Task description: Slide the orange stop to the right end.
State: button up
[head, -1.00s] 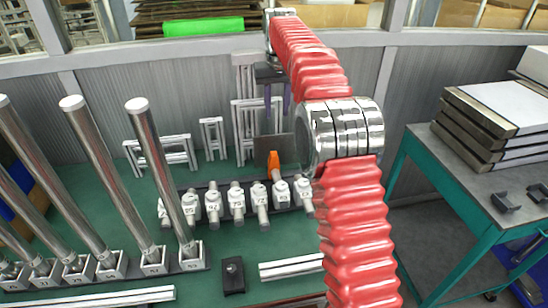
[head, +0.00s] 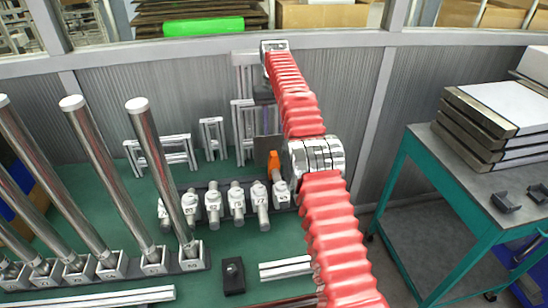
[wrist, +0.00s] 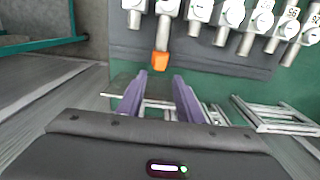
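The orange stop (head: 273,163) stands at the back edge of a dark rail (head: 222,187) in the head view, just left of my arm's silver joint. In the wrist view the orange stop (wrist: 160,61) lies just beyond my fingertips, roughly centred between them. My gripper (wrist: 159,82) has two purple fingers spread apart with nothing between them. A thin grey plate (head: 265,148) stands behind the stop.
Several numbered cylinders (head: 237,197) sit along the rail. Tall metal rods (head: 155,165) rise at left. Metal frames (head: 210,135) stand at the back. A small black block (head: 233,275) lies in front. A teal-framed table (head: 480,205) stands at right.

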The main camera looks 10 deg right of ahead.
aim_at(273, 153)
jog(key=shift+f, duration=0.1)
notch_tip(273, 153, down, 14)
jog(key=shift+r, duration=0.2)
dwell(0.7)
jog(key=shift+c, duration=0.5)
jog(key=shift+a, duration=0.1)
grip_shut()
